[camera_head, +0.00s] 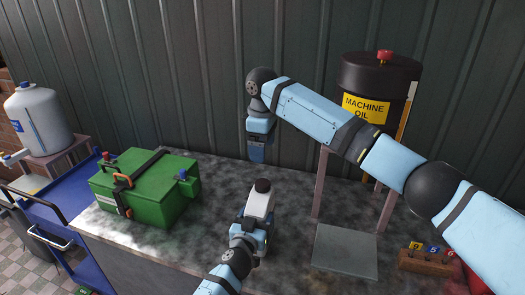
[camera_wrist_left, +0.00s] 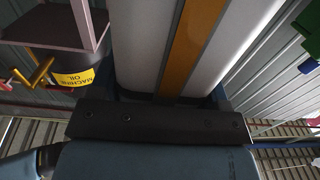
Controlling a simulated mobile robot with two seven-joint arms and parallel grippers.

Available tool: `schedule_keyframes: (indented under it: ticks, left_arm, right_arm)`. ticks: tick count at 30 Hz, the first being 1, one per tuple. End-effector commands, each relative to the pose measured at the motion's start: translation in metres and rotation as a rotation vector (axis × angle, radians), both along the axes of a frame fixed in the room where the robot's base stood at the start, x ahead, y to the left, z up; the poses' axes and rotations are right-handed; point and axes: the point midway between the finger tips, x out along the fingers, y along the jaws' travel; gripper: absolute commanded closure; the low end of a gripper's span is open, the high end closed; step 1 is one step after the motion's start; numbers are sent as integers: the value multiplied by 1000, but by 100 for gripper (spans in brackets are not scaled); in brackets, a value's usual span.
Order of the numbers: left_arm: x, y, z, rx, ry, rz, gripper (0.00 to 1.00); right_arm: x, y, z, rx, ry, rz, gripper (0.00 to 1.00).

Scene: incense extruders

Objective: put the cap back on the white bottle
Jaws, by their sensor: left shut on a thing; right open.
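The white bottle (camera_head: 261,205) stands roughly upright over the worktop, held in my left gripper (camera_head: 250,228). A dark piece that looks like the cap (camera_head: 262,186) is at its top; I cannot tell how firmly it sits. In the left wrist view the bottle (camera_wrist_left: 145,45) fills the middle, close up, pale with an orange stripe, between my left fingers. My right gripper (camera_head: 257,155) points down above and behind the bottle, apart from it. It is open, with nothing visible in it.
A green box (camera_head: 150,190) stands on the grey worktop (camera_head: 290,185), left of the bottle. A dark machine oil drum (camera_head: 375,75) is on a stand at the right, with a grey plate (camera_head: 345,252) below. A wooden block (camera_head: 425,263) with coloured tags is at the right front.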

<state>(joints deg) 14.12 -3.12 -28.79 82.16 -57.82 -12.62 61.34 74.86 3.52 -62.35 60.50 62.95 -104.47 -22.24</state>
Motion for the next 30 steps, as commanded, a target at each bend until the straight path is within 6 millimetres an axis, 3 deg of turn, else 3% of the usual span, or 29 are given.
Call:
schedule_keyframes:
  ticks: [3,4,8,20,30]
  left_arm:
    - [0,0,0,0,0,0,96]
    - [0,0,0,0,0,0,28]
    - [0,0,0,0,0,0,1]
    - [-10,3,-1,0,0,0,1]
    - [-79,26,-2,-3,2,-1,1]
  right_arm:
    - [0,0,0,0,0,0,22]
    - [0,0,0,0,0,0,22]
    - [0,0,0,1,0,0,22]
    - [0,0,-1,1,0,0,22]
    - [0,0,-6,1,0,0,22]
